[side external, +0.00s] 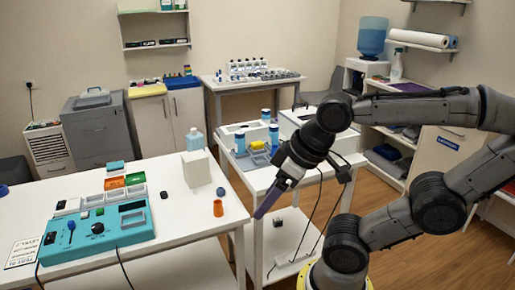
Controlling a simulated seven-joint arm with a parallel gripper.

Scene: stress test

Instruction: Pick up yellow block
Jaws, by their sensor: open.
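A small yellow block (258,146) sits among the items on the white cart (233,166), next to blue-capped bottles. It is small in the picture, and its lower part is partly hidden. My gripper (262,211) has purple fingers pointing down and to the left, in front of the cart as seen here. It is open and shows nothing between its fingers. It looks apart from the yellow block, which appears above and left of my wrist.
A white table (180,222) at left holds a teal control box (95,240), an orange cup (218,208), a dark blue ball (221,192), a white box (196,168) and small coloured blocks. Dark cables hang near my wrist. The table's right front is clear.

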